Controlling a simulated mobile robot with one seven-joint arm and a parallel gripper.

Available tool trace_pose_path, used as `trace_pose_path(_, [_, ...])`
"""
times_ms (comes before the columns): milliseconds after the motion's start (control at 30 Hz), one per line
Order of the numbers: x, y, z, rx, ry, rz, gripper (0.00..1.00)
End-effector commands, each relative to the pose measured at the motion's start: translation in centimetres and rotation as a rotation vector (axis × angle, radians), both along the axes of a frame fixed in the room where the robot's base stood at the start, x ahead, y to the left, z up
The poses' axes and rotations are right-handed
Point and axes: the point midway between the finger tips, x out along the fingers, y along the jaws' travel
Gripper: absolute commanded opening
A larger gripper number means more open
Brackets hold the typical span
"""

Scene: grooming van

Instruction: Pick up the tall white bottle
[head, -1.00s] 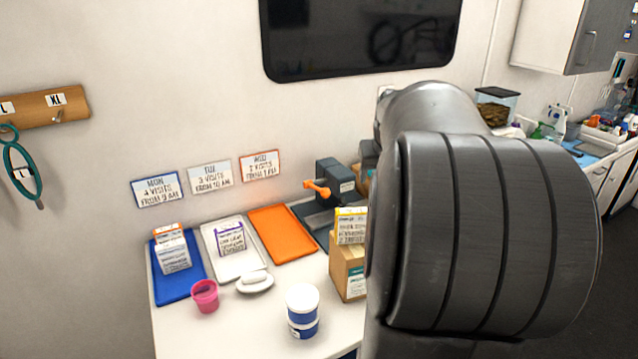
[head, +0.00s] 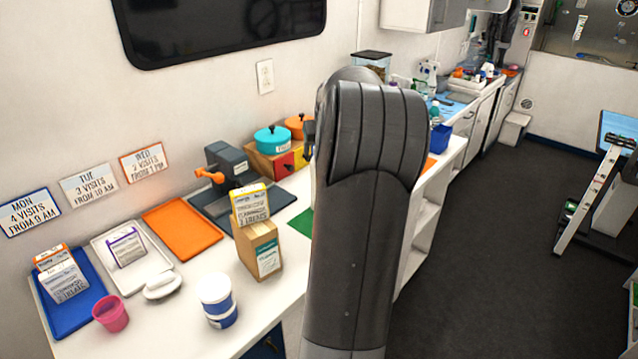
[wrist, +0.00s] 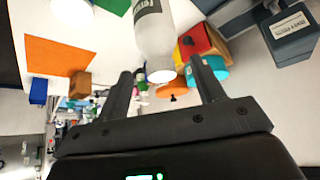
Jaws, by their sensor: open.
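The tall white bottle (wrist: 152,32) shows in the wrist view, with a grey printed label on its body and its narrower end toward my gripper. My gripper (wrist: 162,68) is open and empty, with its two dark fingers apart. The bottle's near end appears between the fingertips in the picture; I cannot tell how far beyond them it stands. In the head view my own arm covers the place where my gripper is, and I cannot make out the bottle there.
On the counter are a wooden box with a yellow-topped carton (head: 251,204), a blue-and-white tub (head: 217,300), a pink cup (head: 110,313) and an orange tray (head: 182,229). A teal pot (head: 272,139) stands behind. The wrist view shows a red-and-yellow block (wrist: 196,41) near the bottle.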

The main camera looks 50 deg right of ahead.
Motion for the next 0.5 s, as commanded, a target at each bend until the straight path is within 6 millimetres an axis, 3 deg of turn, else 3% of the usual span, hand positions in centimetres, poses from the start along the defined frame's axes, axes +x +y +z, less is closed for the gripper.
trace_pose_path(233, [1.8, -1.1, -2.9, 0.002, 0.001, 0.002, 0.62])
trace_pose_path(500, [2.2, -1.4, -3.7, 0.000, 0.000, 0.001, 0.62])
